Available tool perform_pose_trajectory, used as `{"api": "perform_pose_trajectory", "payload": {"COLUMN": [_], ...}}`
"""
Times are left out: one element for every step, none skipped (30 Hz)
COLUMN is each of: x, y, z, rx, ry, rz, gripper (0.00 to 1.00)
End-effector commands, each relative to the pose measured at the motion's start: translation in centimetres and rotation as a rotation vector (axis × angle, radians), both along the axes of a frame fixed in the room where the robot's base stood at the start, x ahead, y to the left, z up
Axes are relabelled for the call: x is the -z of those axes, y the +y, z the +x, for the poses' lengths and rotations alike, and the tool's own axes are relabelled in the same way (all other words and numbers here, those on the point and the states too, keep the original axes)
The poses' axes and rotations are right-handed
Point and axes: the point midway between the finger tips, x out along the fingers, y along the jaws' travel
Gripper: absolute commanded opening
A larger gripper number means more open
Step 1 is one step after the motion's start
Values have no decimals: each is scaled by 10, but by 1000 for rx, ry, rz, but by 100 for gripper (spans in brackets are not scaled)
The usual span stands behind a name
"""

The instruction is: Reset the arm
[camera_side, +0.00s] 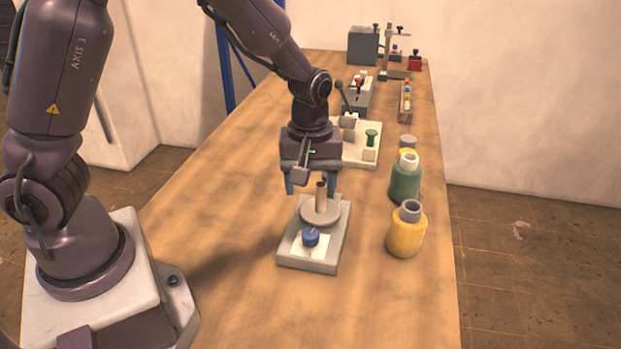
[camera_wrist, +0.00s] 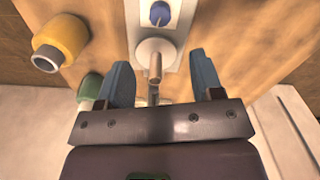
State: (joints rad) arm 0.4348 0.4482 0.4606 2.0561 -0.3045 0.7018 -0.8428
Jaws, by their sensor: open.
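My gripper (camera_side: 311,188) is open, its two blue fingers apart, above a small vacuum chamber base (camera_side: 334,251) on the wooden table. A brown-grey upright post (camera_side: 321,196) stands on the round grey disc (camera_side: 319,213) of this base, close to the fingers. A blue knob (camera_side: 310,237) sits at the front of the base. In the wrist view my gripper (camera_wrist: 160,85) shows both blue fingers spread, with the post (camera_wrist: 154,66) between them in the picture and the blue knob (camera_wrist: 159,13) beyond. I see no contact between fingers and post.
A yellow bottle (camera_side: 405,233) and a green bottle (camera_side: 405,182) stand to the right. Behind are a pale board with a green part (camera_side: 371,138), a grey device (camera_side: 357,97), a narrow rack (camera_side: 405,101) and a dark box (camera_side: 363,46). The table's left side (camera_side: 215,185) is free.

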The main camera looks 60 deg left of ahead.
Motion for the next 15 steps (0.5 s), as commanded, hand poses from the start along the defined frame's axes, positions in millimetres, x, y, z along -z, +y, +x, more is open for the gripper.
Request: {"api": "perform_pose_trajectory", "payload": {"x": [-2,-3,-3,-3,-3,-3,-3,-3,-3,-3,-3,-3,-3,-3,-3], "y": [0,0,0,0,0,0,0,0,0,0,0,0,0,0,0], "z": [0,0,0,0,0,0,0,0,0,0,0,0,0,-1,-2], "rx": [1,0,0,0,0,0,0,0,0,0,3,13,24,42,74], "ry": [0,0,0,0,0,0,0,0,0,0,0,1,2,4,10], "rz": [1,1,1,1,1,1,1,1,1,1,1,0,1,0,2], "gripper": [60,60,60,60,60,60,60,60,60,60,60,60,60,60,60]}}
